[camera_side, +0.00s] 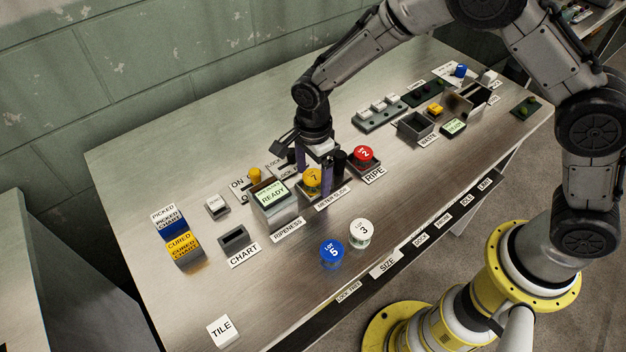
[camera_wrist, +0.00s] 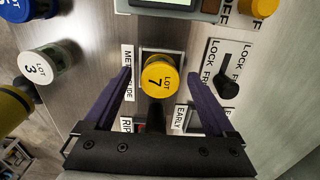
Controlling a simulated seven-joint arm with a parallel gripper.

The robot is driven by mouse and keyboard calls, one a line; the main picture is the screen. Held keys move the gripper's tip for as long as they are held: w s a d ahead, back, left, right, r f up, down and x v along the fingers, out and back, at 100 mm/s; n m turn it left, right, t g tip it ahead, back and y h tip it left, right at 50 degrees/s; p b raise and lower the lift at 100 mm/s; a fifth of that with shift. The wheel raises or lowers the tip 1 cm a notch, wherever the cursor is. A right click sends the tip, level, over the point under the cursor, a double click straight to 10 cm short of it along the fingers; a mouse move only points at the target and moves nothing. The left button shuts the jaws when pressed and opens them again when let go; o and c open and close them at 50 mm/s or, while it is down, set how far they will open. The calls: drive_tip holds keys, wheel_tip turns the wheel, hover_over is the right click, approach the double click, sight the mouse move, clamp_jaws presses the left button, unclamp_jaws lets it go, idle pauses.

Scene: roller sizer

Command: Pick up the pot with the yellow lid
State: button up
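The pot with the yellow lid (camera_wrist: 159,78), marked LOT 7, stands upright by the METER SLIDE label. It also shows in the side view (camera_side: 312,178), partly covered by my gripper. My gripper (camera_wrist: 160,85) is open, with one purple finger on each side of the yellow-lidded pot. In the wrist view there is a gap between each finger and the lid. In the side view my gripper (camera_side: 313,178) is low over the table at this pot. Whether the fingertips reach below the lid is hard to tell.
A red-lidded pot (camera_side: 363,154) stands close by at the right. A black post (camera_side: 340,162) is beside my gripper. The RIPENESS box (camera_side: 272,196) reads READY at the left. Blue (camera_side: 331,252) and white (camera_side: 360,231) lidded pots stand in front. The table's front left is mostly clear.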

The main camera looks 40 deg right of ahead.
clamp_jaws()
drive_tip(key=shift+r, duration=0.1)
